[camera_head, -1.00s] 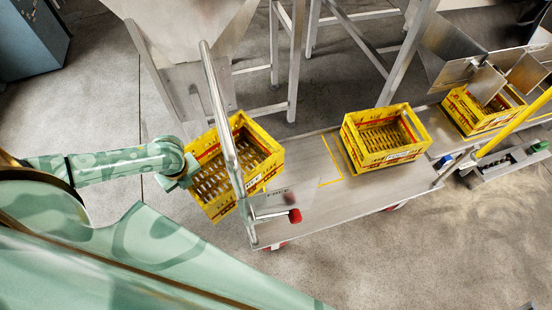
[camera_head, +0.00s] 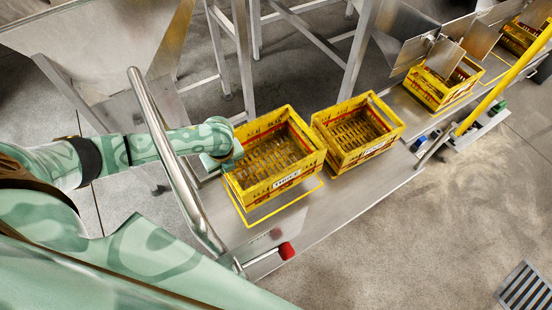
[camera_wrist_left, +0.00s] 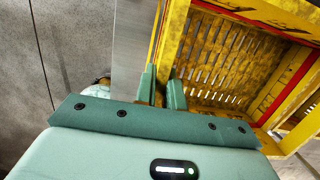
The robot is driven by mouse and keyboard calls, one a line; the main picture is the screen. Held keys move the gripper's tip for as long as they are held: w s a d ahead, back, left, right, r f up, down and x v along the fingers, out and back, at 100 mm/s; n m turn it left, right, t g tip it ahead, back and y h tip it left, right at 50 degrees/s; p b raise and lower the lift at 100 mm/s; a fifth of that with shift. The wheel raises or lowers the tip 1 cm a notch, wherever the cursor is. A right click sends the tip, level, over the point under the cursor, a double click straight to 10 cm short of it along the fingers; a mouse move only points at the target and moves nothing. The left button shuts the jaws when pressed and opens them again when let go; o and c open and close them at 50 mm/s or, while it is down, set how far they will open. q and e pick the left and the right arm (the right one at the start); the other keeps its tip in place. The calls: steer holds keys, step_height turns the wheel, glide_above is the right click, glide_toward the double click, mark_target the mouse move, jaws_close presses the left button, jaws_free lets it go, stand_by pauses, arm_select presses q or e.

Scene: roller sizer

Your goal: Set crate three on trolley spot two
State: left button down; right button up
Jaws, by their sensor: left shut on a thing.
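Crate three (camera_head: 272,187), a yellow slatted crate with a white label on its near side, is over the handle-end part of the grey trolley (camera_head: 330,212). A yellow outline on the deck shows along its left and near sides. I cannot tell whether the crate rests on the deck or hangs just above it. My left gripper (camera_head: 230,164) is shut on the crate's left wall. In the left wrist view its fingers (camera_wrist_left: 161,88) straddle the yellow wall of crate three (camera_wrist_left: 215,60). My right gripper is not in view.
Another yellow crate (camera_head: 368,155) stands on the trolley close to the right of crate three. The trolley's push handle (camera_head: 168,150) with a red knob (camera_head: 286,251) rises at the near left. A further crate (camera_head: 437,92) is at upper right under metal chutes, by a yellow bar (camera_head: 503,83).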

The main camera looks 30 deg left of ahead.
arm_select(q)
step_height(320, 180, down, 10)
steer(key=b, duration=0.6)
steer(key=shift+w+d, duration=0.15)
steer(key=shift+w, duration=0.2)
steer(key=c, duration=1.8)
jaws_free()
steer(key=shift+f, duration=0.15)
steer(key=shift+c, duration=0.2)
steer(key=o, duration=0.3)
steer(key=shift+o, duration=0.2)
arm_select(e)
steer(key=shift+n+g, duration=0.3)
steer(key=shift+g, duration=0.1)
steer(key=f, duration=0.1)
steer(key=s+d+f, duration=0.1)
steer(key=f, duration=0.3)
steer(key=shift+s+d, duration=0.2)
